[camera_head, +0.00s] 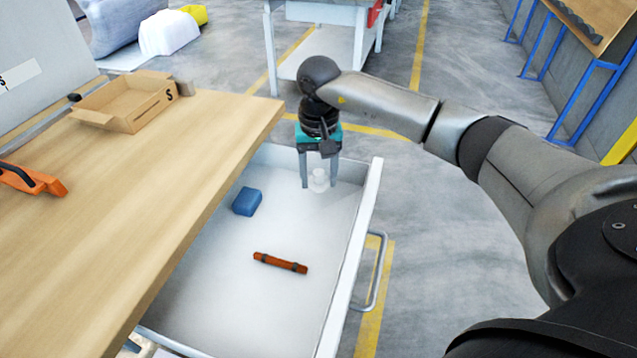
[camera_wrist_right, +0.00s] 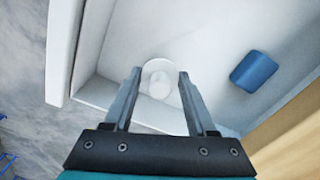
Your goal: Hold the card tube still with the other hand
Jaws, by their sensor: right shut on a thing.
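My right gripper (camera_head: 319,184) reaches down into the far end of the open white drawer (camera_head: 344,285). Its two fingers are shut on a small white round piece (camera_head: 319,175) with a narrower top. In the right wrist view the white piece (camera_wrist_right: 158,66) sits between the fingertips of the right gripper (camera_wrist_right: 160,73), near the drawer's corner. I cannot tell whether this piece is the card tube; nothing else in view plainly looks like one. My left gripper is not in view.
A blue block (camera_head: 247,201) and an orange-brown rod with dark bands (camera_head: 280,263) lie in the drawer. On the wooden worktop (camera_head: 170,160) are an open cardboard box (camera_head: 125,103) and an orange tool (camera_head: 40,182). The drawer's near part is bare.

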